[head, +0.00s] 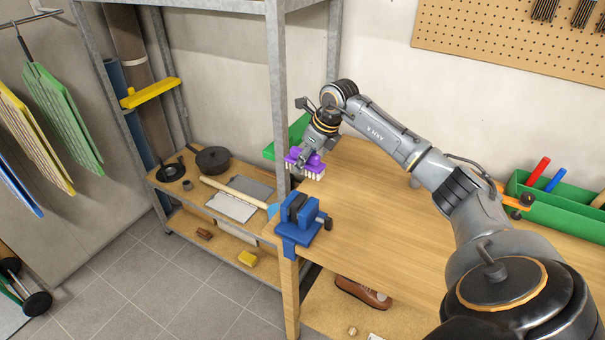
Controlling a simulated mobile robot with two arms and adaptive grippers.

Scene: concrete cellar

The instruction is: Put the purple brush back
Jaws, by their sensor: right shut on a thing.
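The purple brush (297,157), with pale bristles facing down, is held in my right gripper (308,152). The gripper is shut on the brush's top and holds it above the left back part of the wooden workbench (400,233). The brush looks clear of the bench top, behind the blue vise. My right arm reaches in from the lower right. The gripper's fingertips are partly hidden against the brush. My left gripper does not show.
A blue vise (300,218) is clamped at the bench's left corner. A metal shelf post (277,95) rises just left of the brush. A green bin (276,150) is behind the brush. A green tray (560,203) with colored tools stands at right. The bench's middle is clear.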

